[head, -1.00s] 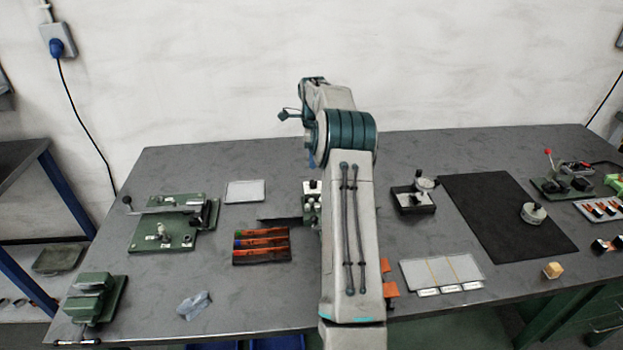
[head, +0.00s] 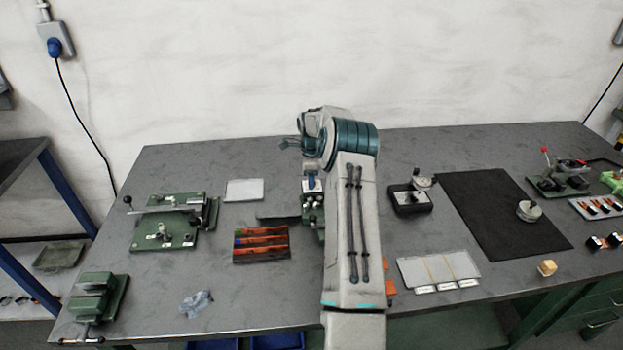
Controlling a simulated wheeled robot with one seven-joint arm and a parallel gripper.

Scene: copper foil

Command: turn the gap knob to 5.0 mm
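A small green device with a pale top and several round parts (head: 311,201) stands near the middle of the table, partly hidden behind my arm. The black knob on its top, seen a second ago, is now covered; I take it for the gap knob but cannot read any scale. The blue tip of my gripper (head: 311,180) points down at the top of this device, at the knob's place. Whether it touches or grasps the knob is too small to tell. My arm hides the device's right side.
A striped copper-coloured tray (head: 261,254) lies left of my arm, with a grey pad (head: 244,190) behind it. A green lever fixture (head: 165,240) stands further left. A dial gauge block (head: 411,203) and a black mat (head: 495,215) are on the right.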

